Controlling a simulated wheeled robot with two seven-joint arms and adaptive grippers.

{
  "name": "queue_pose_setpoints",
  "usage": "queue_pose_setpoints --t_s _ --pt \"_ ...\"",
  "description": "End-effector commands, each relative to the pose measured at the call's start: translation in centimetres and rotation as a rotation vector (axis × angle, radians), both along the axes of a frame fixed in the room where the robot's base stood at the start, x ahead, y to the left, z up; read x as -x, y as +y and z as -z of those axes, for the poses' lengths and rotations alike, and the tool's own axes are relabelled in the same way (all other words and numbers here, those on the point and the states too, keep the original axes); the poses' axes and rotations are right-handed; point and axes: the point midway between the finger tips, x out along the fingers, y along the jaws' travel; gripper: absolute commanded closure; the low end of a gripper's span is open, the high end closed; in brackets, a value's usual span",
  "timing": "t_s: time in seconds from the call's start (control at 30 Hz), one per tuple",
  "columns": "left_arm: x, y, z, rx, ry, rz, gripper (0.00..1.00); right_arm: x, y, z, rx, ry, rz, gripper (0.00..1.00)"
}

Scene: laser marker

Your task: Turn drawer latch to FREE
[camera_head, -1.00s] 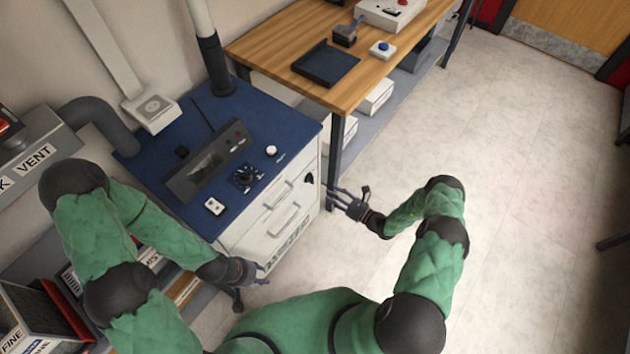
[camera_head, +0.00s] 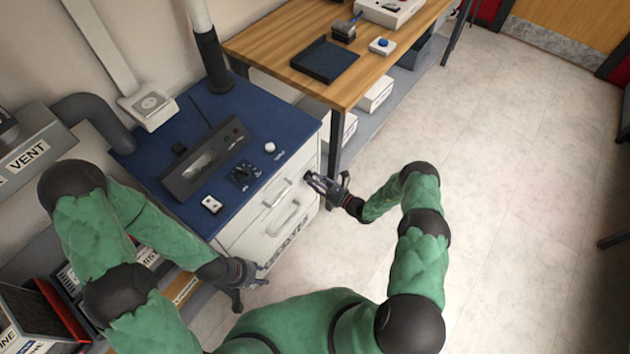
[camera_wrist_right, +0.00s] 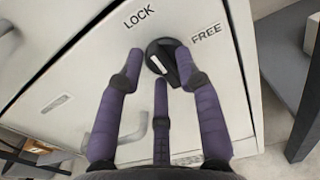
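The drawer latch (camera_wrist_right: 160,62) is a round black knob with a light pointer bar on the white cabinet front, between the printed words LOCK and FREE. In the right wrist view the bar slants up toward the LOCK side. My right gripper (camera_wrist_right: 158,80) is open, its purple fingers spread around the latch; contact is unclear. In the head view the right gripper (camera_head: 318,184) is at the cabinet's upper right front and largely hides the latch. My left gripper (camera_head: 250,283) is held low before the cabinet's left side; its finger closure is unclear.
The white cabinet (camera_head: 246,240) has drawer handles (camera_head: 283,218) and a blue top with a control panel (camera_head: 205,168). A wooden table (camera_head: 262,48) with a dark leg (camera_head: 335,150) stands close to the right of the latch.

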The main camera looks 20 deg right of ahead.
Motion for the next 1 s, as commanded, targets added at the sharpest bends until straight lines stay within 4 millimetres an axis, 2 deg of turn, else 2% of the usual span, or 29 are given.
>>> queue_pose_setpoints --t_s 0.03,0.07,0.1,0.57,1.0 --pt "0.0 0.0 0.0 0.000 0.000 0.000 0.60 0.0 0.0 0.0 0.000 0.000 0.000 0.87" --pt "0.0 0.0 0.0 0.000 0.000 0.000 0.60 0.0 0.0 0.0 0.000 0.000 0.000 0.96" --pt "0.0 0.0 0.0 0.000 0.000 0.000 0.60 0.0 0.0 0.0 0.000 0.000 0.000 1.00" --pt "0.0 0.0 0.5 0.000 0.000 0.000 0.60 0.0 0.0 0.1 -0.050 0.039 -0.001 1.00" --pt "0.0 0.0 2.4 0.000 0.000 0.000 0.60 -0.2 -0.2 0.1 -0.325 0.253 -0.001 1.00"
